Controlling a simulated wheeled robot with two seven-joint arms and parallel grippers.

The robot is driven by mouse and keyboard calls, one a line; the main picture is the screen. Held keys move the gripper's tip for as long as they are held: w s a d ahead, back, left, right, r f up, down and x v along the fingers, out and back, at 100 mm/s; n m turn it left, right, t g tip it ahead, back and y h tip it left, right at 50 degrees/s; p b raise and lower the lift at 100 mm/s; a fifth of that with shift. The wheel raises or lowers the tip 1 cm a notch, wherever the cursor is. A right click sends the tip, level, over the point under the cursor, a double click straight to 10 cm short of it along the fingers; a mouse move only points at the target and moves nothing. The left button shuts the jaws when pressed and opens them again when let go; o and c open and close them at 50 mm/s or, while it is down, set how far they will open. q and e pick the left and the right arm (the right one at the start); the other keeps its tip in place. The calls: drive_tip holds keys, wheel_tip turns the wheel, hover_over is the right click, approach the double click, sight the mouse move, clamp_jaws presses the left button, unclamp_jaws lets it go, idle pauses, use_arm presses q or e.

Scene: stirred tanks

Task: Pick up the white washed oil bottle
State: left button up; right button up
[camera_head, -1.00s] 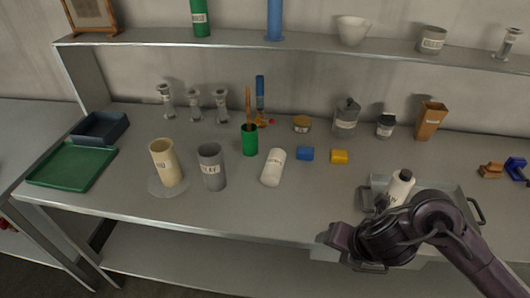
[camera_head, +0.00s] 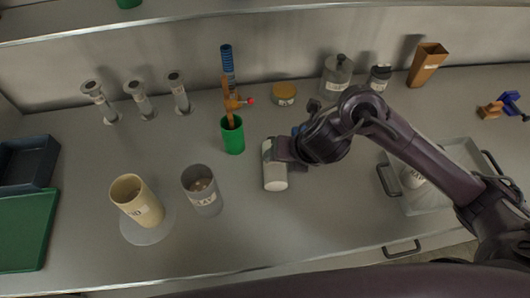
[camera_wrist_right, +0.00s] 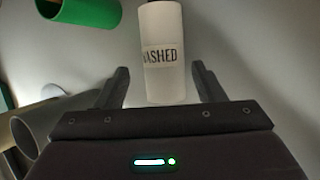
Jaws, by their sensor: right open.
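The white washed oil bottle (camera_head: 275,178) is on the bench right of the green cup; its upper part is partly hidden by my right gripper (camera_head: 285,150). In the right wrist view the white bottle (camera_wrist_right: 163,30) shows its "WASHED" label. Its near end lies between the fingers of my open right gripper (camera_wrist_right: 163,85), with a gap on each side. My left gripper is not in view.
The green cup (camera_head: 233,137) with tools stands left of the bottle. A grey beaker (camera_head: 202,195) and a cream beaker (camera_head: 135,203) stand farther left. The metal tray (camera_head: 437,208) is at right. The bench in front of the bottle is clear.

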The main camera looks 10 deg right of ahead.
sight(277, 164)
drive_tip(key=x, duration=0.2)
drive_tip(key=shift+s+f, duration=0.1)
drive_tip(key=shift+f, duration=0.35)
drive_tip(key=x, duration=0.3)
drive_tip(key=shift+f+b, duration=0.25)
drive_tip(key=shift+b, duration=0.1)
drive_tip(key=shift+w+f, duration=0.15)
drive_tip(key=shift+w, duration=0.05)
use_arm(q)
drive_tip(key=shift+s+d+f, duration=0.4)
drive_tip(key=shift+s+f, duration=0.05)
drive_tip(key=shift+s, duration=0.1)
use_arm(e)
drive_tip(key=c, duration=1)
